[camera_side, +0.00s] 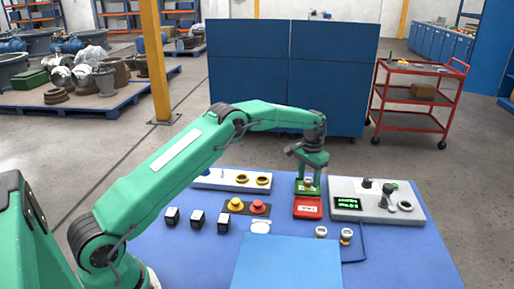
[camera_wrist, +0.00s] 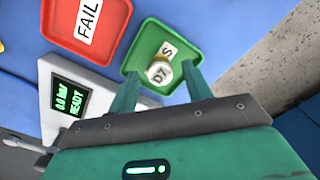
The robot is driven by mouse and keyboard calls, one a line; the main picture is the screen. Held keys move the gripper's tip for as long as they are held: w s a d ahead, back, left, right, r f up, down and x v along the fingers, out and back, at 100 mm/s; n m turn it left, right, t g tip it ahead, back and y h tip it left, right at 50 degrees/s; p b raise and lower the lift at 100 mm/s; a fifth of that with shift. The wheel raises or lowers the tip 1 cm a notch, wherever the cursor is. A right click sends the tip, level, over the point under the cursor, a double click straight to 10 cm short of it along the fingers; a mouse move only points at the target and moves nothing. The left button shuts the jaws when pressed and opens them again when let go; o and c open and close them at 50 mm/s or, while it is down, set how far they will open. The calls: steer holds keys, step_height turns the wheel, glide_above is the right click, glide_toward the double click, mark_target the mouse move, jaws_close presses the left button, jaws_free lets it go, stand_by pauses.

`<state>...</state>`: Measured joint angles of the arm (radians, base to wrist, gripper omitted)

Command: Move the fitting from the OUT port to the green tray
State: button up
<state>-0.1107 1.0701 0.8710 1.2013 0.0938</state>
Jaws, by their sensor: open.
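A small fitting with a white cap marked D7 (camera_wrist: 158,73) and a brass-coloured body is on the green tray (camera_wrist: 150,38), near the tray edge closest to my gripper. In the side view the green tray (camera_side: 299,191) stands behind the red tray, with the fitting (camera_side: 308,181) on it. My gripper (camera_side: 309,170) points down over the green tray. In the wrist view its fingers (camera_wrist: 160,78) are open, one on each side of the fitting. The OUT port label is not readable.
The red FAIL tray (camera_side: 308,208) is in front of the green one. A grey test unit (camera_side: 345,205) with a green display, reading READY in the wrist view, stands to the right. Two more fittings (camera_side: 346,236) (camera_side: 320,231), buttons (camera_side: 258,207) and black blocks (camera_side: 197,220) are nearby.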

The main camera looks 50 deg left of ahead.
mark_target(309, 180)
step_height(309, 180, up, 12)
stand_by(0.6)
stand_by(0.5)
steer(key=s+d+r+t, duration=0.1)
steer(key=s+d+r, duration=0.1)
steer(key=s+r, duration=0.65)
steer(key=s+d+r+t, duration=0.2)
steer(key=s+d+r, duration=0.1)
steer(key=s+r, duration=0.6)
steer(key=s+d+f+t, duration=0.1)
steer(key=s+f, duration=0.3)
steer(key=s, duration=0.8)
steer(key=s+d+f+t, duration=0.1)
steer(key=s+f, duration=0.2)
steer(key=s, duration=0.8)
steer(key=shift+s+f+t, duration=0.3)
steer(key=shift+s+f, duration=0.05)
